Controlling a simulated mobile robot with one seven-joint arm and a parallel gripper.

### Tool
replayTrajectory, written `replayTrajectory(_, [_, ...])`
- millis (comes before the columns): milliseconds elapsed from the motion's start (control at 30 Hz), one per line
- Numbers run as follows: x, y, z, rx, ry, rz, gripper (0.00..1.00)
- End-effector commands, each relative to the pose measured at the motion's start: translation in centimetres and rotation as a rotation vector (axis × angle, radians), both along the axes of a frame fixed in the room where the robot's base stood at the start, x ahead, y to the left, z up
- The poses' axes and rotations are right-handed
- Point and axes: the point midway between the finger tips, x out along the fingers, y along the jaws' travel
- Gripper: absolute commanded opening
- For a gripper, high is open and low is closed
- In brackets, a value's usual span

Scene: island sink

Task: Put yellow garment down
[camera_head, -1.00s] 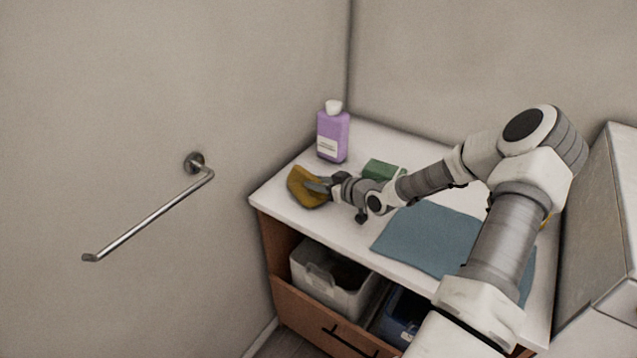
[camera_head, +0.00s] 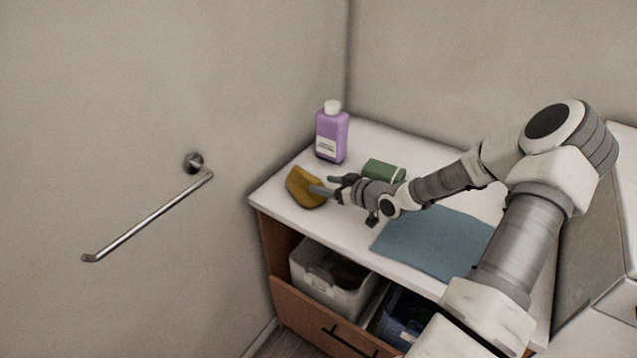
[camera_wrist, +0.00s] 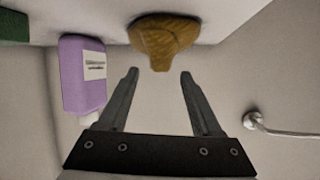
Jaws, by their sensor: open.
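The yellow garment (camera_head: 303,188) is a crumpled mustard bundle on the left end of the white counter. It also shows in the wrist view (camera_wrist: 163,38), at the top centre just beyond my fingertips. My gripper (camera_head: 325,185) is at the right side of the garment in the head view. In the wrist view, my gripper (camera_wrist: 158,75) has its two fingers spread apart with nothing between them. The garment appears to rest on the counter, clear of the fingers in the wrist view.
A purple bottle (camera_head: 332,136) with a white cap stands behind the garment. A green block (camera_head: 384,170) and a blue cloth (camera_head: 432,243) lie on the counter (camera_head: 345,232). A metal towel bar (camera_head: 150,217) is on the left wall. A grey bin (camera_head: 330,279) sits in the open drawer below.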

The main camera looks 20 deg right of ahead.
Motion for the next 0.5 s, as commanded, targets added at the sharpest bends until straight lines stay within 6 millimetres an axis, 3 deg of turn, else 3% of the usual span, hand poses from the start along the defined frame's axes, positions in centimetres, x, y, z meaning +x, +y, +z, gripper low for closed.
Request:
replayTrajectory(200, [-4.2, -1.7, 2.0, -0.002, 0.001, -0.004, 0.66])
replayTrajectory(500, [-7.1, -2.7, 3.2, 0.001, 0.000, 0.000, 0.66])
